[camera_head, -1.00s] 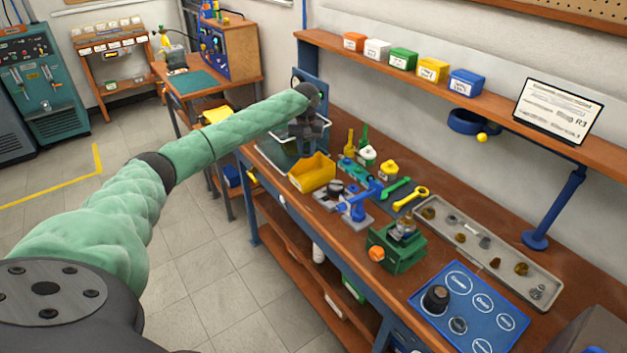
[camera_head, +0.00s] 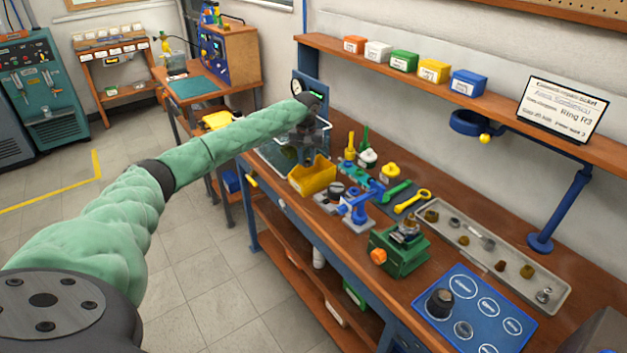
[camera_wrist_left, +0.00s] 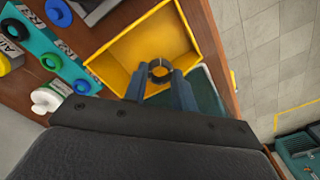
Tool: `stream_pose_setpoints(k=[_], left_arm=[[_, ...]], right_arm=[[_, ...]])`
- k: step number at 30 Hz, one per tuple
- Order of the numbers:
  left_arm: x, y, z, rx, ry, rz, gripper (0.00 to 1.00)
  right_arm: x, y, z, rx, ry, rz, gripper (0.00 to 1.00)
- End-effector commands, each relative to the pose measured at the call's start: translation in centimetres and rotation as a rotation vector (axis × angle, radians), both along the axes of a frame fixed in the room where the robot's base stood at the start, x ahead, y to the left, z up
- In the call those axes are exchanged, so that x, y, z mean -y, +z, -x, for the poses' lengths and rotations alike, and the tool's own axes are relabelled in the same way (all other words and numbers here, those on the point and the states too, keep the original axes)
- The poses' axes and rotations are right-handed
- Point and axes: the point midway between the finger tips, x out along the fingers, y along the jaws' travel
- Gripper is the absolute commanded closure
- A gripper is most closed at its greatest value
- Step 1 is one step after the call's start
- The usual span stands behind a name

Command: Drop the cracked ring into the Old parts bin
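A dark ring (camera_wrist_left: 160,71) with a small gap at its far edge sits between the fingertips of my left gripper (camera_wrist_left: 159,75) in the left wrist view. The fingers appear shut on it, one at each side. Behind the ring in that view is the open yellow bin (camera_wrist_left: 110,62), whose inside looks empty. In the head view the yellow bin (camera_head: 318,180) stands at the bench's front edge; no label is readable on it. My left gripper (camera_head: 305,152) is just behind and above it, small and dark there. My right gripper is not in view.
A clear-walled tray (camera_head: 270,155) stands beside the bin. To the right are a blue and grey fixture (camera_head: 350,205), a green block (camera_head: 400,250), a parts tray (camera_head: 545,285) and a blue mat (camera_head: 500,345). Small coloured boxes line the shelf (camera_head: 500,107) above.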

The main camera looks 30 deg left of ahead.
Motion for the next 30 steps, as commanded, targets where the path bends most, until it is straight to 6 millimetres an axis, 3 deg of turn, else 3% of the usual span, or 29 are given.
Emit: stream_pose_setpoints(k=[1, 3, 4, 15, 30], left_arm=[[0.0, 0.0, 0.0, 0.000, 0.000, 0.000, 0.64], [0.0, 0.0, 0.0, 0.000, 0.000, 0.000, 0.50], [0.0, 0.0, 0.0, 0.000, 0.000, 0.000, 0.48], [0.0, 0.4, 0.0, 0.000, 0.000, 0.000, 0.48], [0.0, 6.7, -0.1, 0.000, -0.001, 0.001, 0.48]], right_arm=[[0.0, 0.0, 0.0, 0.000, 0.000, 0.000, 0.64], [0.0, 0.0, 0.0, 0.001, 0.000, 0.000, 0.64], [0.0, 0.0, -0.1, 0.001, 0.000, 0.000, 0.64], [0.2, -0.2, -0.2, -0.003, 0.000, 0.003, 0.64], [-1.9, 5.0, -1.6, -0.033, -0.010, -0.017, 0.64]])
